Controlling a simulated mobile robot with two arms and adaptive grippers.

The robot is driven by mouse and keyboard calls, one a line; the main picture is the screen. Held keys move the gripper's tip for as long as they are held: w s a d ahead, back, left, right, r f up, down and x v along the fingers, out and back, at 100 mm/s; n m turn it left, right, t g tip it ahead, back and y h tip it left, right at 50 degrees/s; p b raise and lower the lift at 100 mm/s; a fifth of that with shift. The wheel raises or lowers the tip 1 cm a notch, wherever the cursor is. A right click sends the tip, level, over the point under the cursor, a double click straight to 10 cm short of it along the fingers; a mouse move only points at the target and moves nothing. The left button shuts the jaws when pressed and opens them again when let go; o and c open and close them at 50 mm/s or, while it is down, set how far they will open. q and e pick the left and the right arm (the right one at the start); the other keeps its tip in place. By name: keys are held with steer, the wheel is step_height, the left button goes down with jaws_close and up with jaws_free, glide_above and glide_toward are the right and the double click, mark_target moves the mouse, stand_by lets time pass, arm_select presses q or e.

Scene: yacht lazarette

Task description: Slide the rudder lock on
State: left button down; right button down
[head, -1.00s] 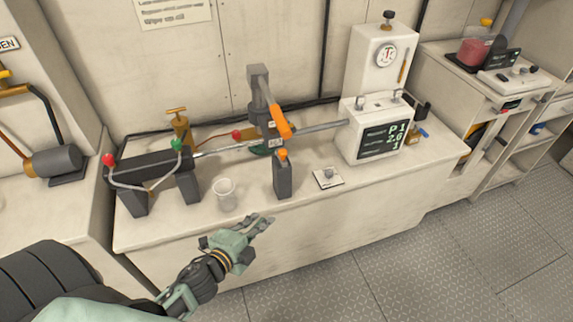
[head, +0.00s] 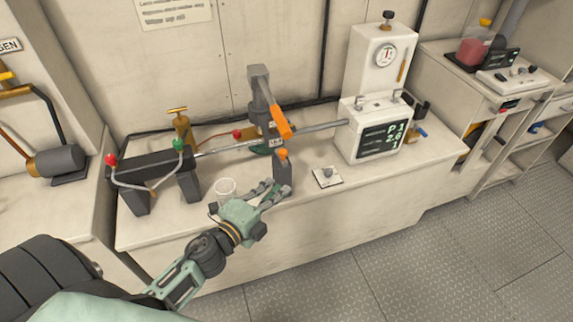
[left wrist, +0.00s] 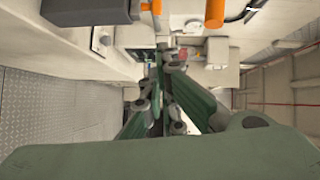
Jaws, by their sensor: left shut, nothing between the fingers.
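A tall grey post (head: 259,85) stands at the back of the bench, with a sloping orange-ended lever (head: 279,120) on it. A long metal rod (head: 315,128) runs past the post. In front stands a dark upright block with an orange top (head: 283,175). I cannot tell which part is the rudder lock. My left gripper (head: 276,190) is shut and empty at the bench's front edge, beside the block's lower left; I cannot tell whether they touch. In the left wrist view, orange parts (left wrist: 214,12) show at the top edge. My right gripper is not in view.
A small plate with a knob (head: 327,177) lies right of the block. A white display box (head: 378,135) stands further right. The bench front right (head: 400,175) is clear.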

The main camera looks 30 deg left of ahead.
mark_target(282, 158)
arm_select(q)
steer(key=w, duration=0.3)
steer(key=w+f+p, duration=0.1)
steer(key=w, duration=0.2)
steer(key=w+a+p, duration=0.1)
steer(key=w, duration=0.3)
steer(key=shift+a+f, duration=0.1)
steer(key=shift+f, duration=0.05)
steer(key=shift+w+a+b, duration=0.35)
steer(key=shift+w+a, duration=0.9)
steer(key=shift+a, duration=0.1)
steer(key=shift+d, duration=0.1)
